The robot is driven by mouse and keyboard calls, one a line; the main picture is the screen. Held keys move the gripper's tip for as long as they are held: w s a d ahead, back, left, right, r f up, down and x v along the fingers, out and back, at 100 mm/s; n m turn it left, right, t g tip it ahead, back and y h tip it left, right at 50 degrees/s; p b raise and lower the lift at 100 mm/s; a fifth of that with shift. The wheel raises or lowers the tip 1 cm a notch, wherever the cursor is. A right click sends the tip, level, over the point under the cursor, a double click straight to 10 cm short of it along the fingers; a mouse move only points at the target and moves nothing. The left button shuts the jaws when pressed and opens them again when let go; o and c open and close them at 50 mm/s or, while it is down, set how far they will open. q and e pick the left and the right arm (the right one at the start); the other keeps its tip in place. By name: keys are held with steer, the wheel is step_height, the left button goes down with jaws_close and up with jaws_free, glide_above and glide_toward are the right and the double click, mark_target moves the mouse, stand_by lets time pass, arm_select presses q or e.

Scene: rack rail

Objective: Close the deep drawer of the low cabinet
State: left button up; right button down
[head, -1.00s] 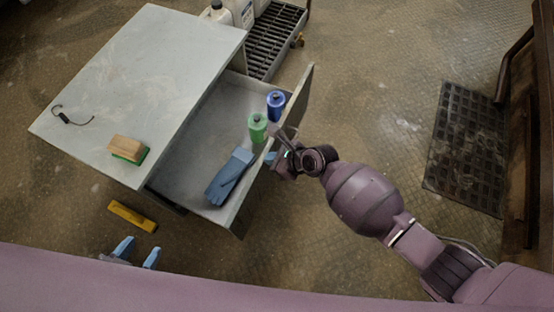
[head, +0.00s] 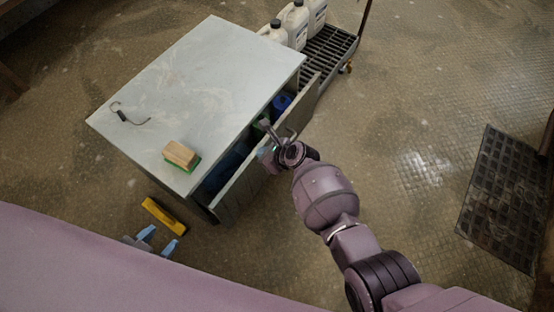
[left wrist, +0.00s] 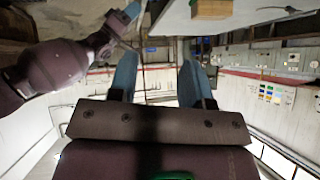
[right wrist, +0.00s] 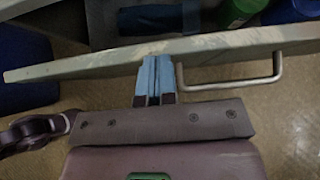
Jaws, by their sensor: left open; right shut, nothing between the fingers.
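The low grey cabinet (head: 200,90) stands left of centre in the head view. Its deep drawer (head: 245,188) is partly open on the right side, with a narrow gap showing. A blue bottle (head: 281,104) and a green one are partly hidden inside. The drawer front (right wrist: 100,66) and its bar handle (right wrist: 276,70) show in the right wrist view. My right gripper (right wrist: 157,62) is shut and empty, its fingertips at the drawer front beside the handle. It also shows in the head view (head: 267,153). My left gripper (head: 158,240) is open, low near the cabinet's near end.
A wood-and-green brush (head: 181,156) and a dark hook (head: 128,115) lie on the cabinet top. A yellow object (head: 164,215) lies on the floor beside the cabinet. A cart (head: 330,55) with white jugs (head: 294,22) stands behind. Floor to the right is clear up to a dark mat (head: 505,200).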

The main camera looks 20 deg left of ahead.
mark_target(254, 150)
steer(key=shift+w+a+f+b, duration=0.15)
steer(key=shift+w+a, duration=0.1)
steer(key=shift+a, duration=0.65)
steer(key=shift+w+a+b, duration=0.15)
steer(key=shift+w+a, duration=0.1)
steer(key=shift+a, duration=0.6)
